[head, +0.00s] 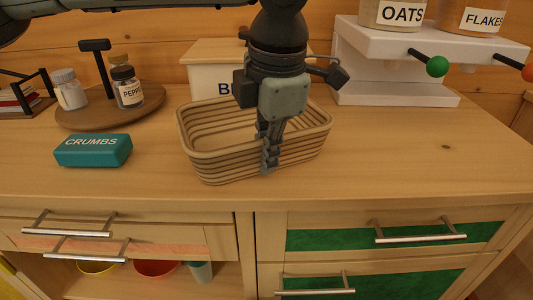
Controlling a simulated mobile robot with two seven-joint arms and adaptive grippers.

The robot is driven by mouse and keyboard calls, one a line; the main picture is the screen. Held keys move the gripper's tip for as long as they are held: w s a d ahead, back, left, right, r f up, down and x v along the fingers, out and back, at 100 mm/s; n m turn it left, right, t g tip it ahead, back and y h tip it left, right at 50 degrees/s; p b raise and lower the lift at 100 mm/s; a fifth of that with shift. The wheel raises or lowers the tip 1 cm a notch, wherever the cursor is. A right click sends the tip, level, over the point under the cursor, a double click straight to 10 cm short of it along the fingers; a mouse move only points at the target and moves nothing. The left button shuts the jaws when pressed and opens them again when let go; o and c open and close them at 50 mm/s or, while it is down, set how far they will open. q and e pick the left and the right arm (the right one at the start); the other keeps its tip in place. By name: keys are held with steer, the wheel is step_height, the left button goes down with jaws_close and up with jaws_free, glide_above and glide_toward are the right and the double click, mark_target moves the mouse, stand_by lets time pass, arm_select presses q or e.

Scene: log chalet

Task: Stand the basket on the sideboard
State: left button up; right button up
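The basket (213,167) is light tan with ribbed, slatted walls and an open top. It is upright on the wooden sideboard (390,165), near the middle, and looks empty where I can see in. My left gripper (269,152) points down at the basket's front wall. A finger shows in front of that wall, overlapping the rim and reaching low on the outside. The other finger is largely hidden, so how tightly they close on the wall is unclear. My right gripper is not in view.
A teal CRUMBS box (93,150) lies left of the basket. A round wooden tray (110,113) holds jars behind it. A white bin (215,78) stands close behind the basket. A white shelf unit (390,75) with jars stands back right. The right countertop is clear.

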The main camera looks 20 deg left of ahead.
arm_select(q)
steer(key=o, duration=0.4)
steer(key=shift+r, duration=0.1)
steer(key=shift+r+p, duration=0.2)
steer(key=shift+p, duration=0.15)
steer(key=r, duration=0.3)
steer(key=s+d+r, duration=0.1)
steer(key=r, duration=0.7)
steer(key=shift+s+d+r+b, duration=0.2)
steer(key=shift+s+r+b, duration=0.05)
steer(key=shift+s+b, duration=0.1)
